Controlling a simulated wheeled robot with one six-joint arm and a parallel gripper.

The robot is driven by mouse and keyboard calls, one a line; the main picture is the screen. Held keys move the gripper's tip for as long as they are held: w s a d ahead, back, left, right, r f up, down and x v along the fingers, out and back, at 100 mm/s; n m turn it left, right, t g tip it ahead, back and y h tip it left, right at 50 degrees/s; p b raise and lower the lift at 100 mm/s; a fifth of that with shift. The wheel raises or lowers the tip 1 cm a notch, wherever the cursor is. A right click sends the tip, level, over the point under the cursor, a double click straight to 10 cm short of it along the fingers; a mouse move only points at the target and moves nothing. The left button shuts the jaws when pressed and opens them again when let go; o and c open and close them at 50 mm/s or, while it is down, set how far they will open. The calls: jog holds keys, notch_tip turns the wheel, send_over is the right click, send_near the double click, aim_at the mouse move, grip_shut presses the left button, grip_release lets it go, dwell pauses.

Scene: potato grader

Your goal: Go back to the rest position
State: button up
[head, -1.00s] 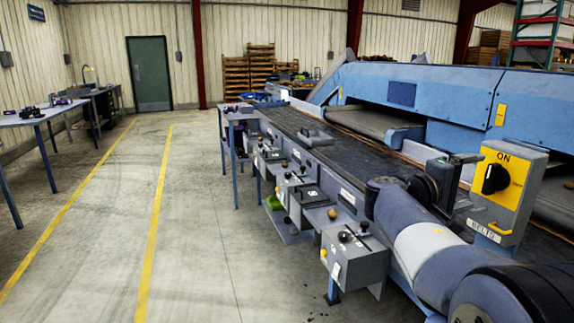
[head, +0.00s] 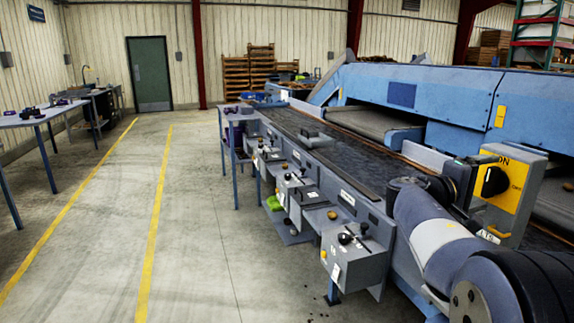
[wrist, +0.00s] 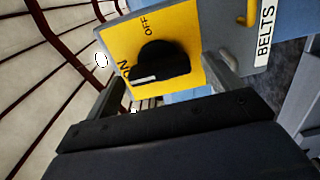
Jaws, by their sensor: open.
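The yellow switch panel (head: 503,193) stands on a grey box at the right, with a black rotary knob (head: 494,181) on it. In the wrist view the panel (wrist: 188,30) reads ON and OFF, and the white mark on the knob (wrist: 160,64) lies towards ON. My gripper (wrist: 165,74) is open and empty, its two fingers apart on either side of the knob in the picture. The knob appears beyond the fingertips, with no visible contact.
The dark conveyor belt (head: 330,150) runs beneath and beyond my arm. Grey control boxes (head: 352,255) line its near side. A blue machine housing (head: 430,90) stands behind. The floor aisle (head: 195,230) is clear; a table (head: 45,115) stands at left.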

jog(key=shift+a+m, duration=0.2)
jog(key=shift+m, duration=0.7)
jog(key=shift+m+b, duration=0.3)
jog(key=shift+m, duration=0.9)
jog(key=m, duration=0.3)
jog(key=m+p, duration=0.1)
jog(key=m, duration=0.1)
jog(key=shift+s+r, duration=0.1)
jog(key=shift+r, duration=0.15)
jog(key=m+p, duration=0.3)
jog(key=m, duration=0.1)
jog(key=shift+s+r+m, duration=0.1)
jog(key=shift+m, duration=0.2)
jog(key=m+p, duration=0.4)
jog(key=p, duration=0.1)
jog(key=shift+d, duration=0.1)
jog(key=shift+s+a+f, duration=0.1)
jog(key=shift+a+f, duration=0.1)
jog(key=shift+a, duration=0.1)
jog(key=shift+s+a, duration=0.3)
jog(key=shift+a, duration=0.35)
jog(key=shift+r, duration=0.1)
jog(key=shift+s+b, duration=0.15)
jog(key=shift+b, duration=0.2)
